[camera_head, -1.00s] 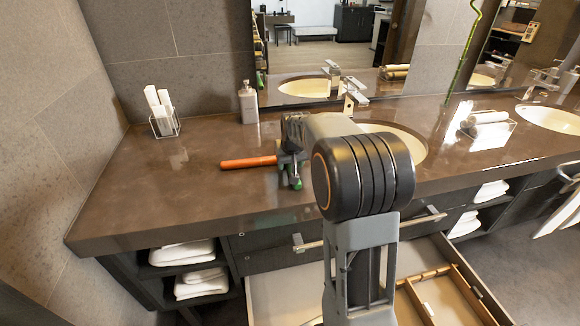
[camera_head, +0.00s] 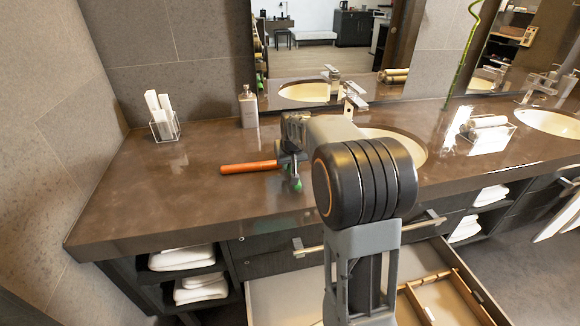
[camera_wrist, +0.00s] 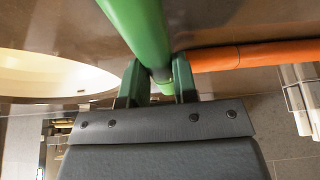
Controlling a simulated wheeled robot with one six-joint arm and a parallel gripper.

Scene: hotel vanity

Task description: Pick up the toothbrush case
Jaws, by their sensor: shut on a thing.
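My gripper (camera_head: 293,168) is low over the left part of the counter, and its fingers also show in the wrist view (camera_wrist: 160,86). They are shut on a green tube (camera_wrist: 140,28), which passes between them. Only a small end of this green tube (camera_head: 297,186) shows below my gripper in the head view. An orange tube (camera_head: 248,167) lies on the counter just left of the gripper. It reaches close to the fingers in the wrist view (camera_wrist: 255,54). I cannot tell which of the two tubes is the toothbrush case.
A soap bottle (camera_head: 248,108) stands behind the orange tube. A basin (camera_head: 412,146) lies right of my arm. An open drawer (camera_head: 270,298) sticks out below.

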